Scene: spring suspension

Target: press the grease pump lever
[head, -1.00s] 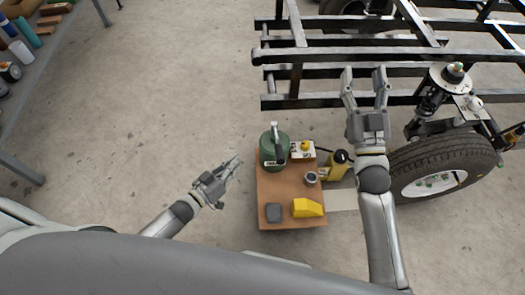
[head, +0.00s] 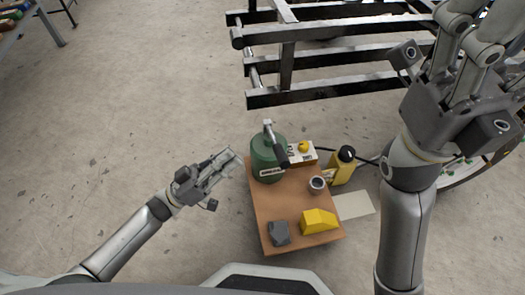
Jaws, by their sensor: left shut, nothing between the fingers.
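The green grease pump (head: 264,170) stands at the back left corner of a small brown table. Its lever (head: 281,153) rises from the lid on a metal post and ends in a black handle slanting down to the right. My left gripper (head: 234,160) is shut and empty, just left of the pump, with its fingers pointing at it. I cannot tell its height or whether it touches the pump. My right gripper (head: 490,40) is open and large in the upper right, away from the pump, with its fingers spread and partly cut off by the frame edge.
The brown table top (head: 275,204) also holds a yellow block (head: 318,222), a grey block (head: 278,233), a small cup (head: 317,184) and a yellow-buttoned box (head: 302,152). A yellow bottle (head: 341,168) stands to the right. A black frame (head: 340,92) lies behind.

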